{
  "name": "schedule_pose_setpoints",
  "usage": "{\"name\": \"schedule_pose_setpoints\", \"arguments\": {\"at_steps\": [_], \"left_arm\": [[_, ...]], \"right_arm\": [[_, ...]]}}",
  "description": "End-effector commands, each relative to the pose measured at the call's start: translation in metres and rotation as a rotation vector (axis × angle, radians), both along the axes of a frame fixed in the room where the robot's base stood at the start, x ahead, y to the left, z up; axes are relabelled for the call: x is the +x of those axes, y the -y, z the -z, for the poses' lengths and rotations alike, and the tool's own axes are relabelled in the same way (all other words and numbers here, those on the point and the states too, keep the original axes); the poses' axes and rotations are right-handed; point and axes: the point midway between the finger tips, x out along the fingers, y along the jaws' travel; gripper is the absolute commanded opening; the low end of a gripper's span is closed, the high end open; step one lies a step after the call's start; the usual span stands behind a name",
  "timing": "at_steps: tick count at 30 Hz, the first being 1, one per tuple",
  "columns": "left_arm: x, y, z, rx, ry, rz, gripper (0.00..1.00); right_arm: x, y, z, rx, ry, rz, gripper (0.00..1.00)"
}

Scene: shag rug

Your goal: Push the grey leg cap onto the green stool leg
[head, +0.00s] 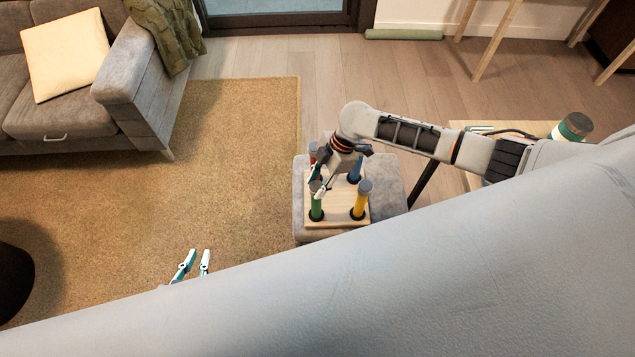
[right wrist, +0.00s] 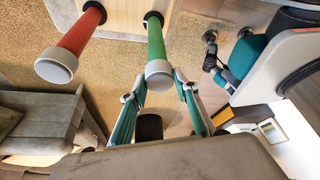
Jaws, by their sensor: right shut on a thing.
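The green stool leg (head: 316,209) stands upright at the near left corner of an upturned wooden stool (head: 338,217). It also shows in the right wrist view (right wrist: 156,40), with the pale grey leg cap (right wrist: 158,74) at its end. I cannot tell how far the cap sits on the leg. My right gripper (head: 318,188) reaches in over the stool, its fingertips at the top of the green leg. In the right wrist view its two fingers (right wrist: 157,84) are shut on the cap from both sides. My left gripper (head: 199,254) is open and empty over the rug.
The stool rests on a grey ottoman (head: 395,185). A yellow leg (head: 360,204), a blue leg (head: 355,169) and a red leg (right wrist: 82,32) stand close by; the yellow and red ones have grey caps. A sofa (head: 75,105) is left. The rug (head: 235,170) between is clear.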

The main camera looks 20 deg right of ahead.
Motion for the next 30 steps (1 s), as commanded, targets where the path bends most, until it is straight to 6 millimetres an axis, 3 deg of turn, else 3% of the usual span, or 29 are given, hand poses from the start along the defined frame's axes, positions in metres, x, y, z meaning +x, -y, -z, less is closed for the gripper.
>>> {"name": "schedule_pose_setpoints", "arguments": {"at_steps": [21,22,24,30], "left_arm": [[0.0,0.0,0.0041,0.0,0.0,0.0,0.15],[0.0,0.0001,0.0041,0.0,0.0,0.0,0.15],[0.0,0.0001,0.0041,0.0,0.0,0.0,0.15],[0.0,0.0001,0.0041,0.0,0.0,0.0,0.15]], "right_arm": [[-0.0004,0.0,0.0068,0.0,-0.001,0.0,0.22],[-0.0004,0.0,0.0068,0.0,-0.001,0.0,0.35],[-0.0005,0.0,0.0069,0.0,-0.001,0.0,0.49],[-0.0003,0.0,0.0066,0.0,-0.001,0.0,0.49]]}}
